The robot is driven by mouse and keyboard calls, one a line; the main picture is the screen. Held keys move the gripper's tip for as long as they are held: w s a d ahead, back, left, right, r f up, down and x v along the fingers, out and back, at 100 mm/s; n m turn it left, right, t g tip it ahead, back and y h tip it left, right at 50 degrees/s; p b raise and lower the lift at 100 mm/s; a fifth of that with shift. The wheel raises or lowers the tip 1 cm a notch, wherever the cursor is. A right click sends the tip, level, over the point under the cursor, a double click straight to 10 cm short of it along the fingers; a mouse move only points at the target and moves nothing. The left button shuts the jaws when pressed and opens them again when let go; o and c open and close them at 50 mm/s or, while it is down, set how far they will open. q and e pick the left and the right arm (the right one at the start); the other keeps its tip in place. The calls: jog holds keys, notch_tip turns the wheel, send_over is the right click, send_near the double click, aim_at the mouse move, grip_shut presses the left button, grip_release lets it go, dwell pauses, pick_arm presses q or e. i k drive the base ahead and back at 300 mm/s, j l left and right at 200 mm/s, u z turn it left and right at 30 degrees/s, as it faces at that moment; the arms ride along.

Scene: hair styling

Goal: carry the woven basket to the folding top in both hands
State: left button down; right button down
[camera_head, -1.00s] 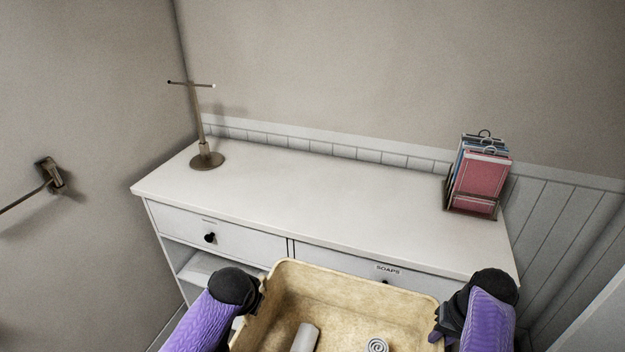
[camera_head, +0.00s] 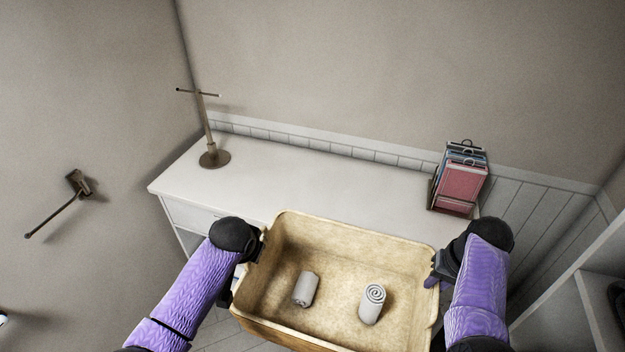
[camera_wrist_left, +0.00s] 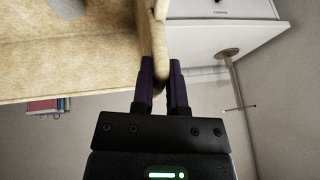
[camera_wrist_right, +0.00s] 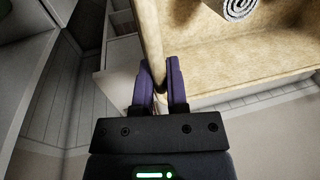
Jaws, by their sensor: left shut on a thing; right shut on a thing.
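The tan woven basket (camera_head: 330,255) is in the lower middle of the head view, held level in front of the white dresser with two grey rolled towels (camera_head: 306,289) (camera_head: 373,304) inside. My left gripper (camera_head: 258,245) is shut on the basket's left wall; the left wrist view shows its fingers (camera_wrist_left: 163,85) around the rim. My right gripper (camera_head: 436,268) is shut on the right wall; the right wrist view shows its fingers (camera_wrist_right: 161,82) on the rim. The white top (camera_head: 310,180) of the dresser lies behind the basket and its middle is bare. No label marks it as the folding top.
A bronze stand (camera_head: 213,157) is at the top's left end. A rack of red and blue folders (camera_head: 460,180) is at its right end. A wall bar (camera_head: 65,200) sticks out at left. White shelving (camera_head: 590,300) is at lower right.

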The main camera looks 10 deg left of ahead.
aim_at(319, 194)
jog(key=i+j, duration=0.2)
jog(key=i, duration=0.3)
jog(key=i+j, duration=0.2)
jog(key=i, duration=0.25)
jog(key=i+j, duration=0.2)
jog(key=i, duration=0.3)
